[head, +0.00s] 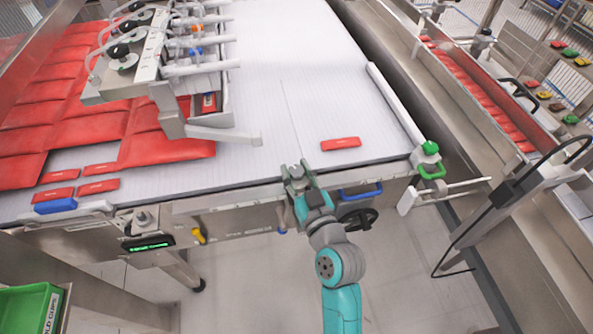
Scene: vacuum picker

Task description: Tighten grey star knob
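My gripper (297,178) is at the front edge of the white conveyor belt (290,110), right of the picture's middle line of the machine front. Its two fingers are apart, with a small light grey piece (296,172) between them. This piece looks like the grey star knob, but it is mostly hidden and its lobes cannot be made out. I cannot tell whether the fingers press on it. Another grey knob (142,217) stands above the green-lit display (150,246) at the left. A green knob (430,148) sits at the belt's right corner.
A blue handle (361,191) and a black handwheel (357,218) are close to the right of my gripper. A yellow lever (198,235) is to the left. Red packs (340,143) lie on the belt. The floor in front is clear.

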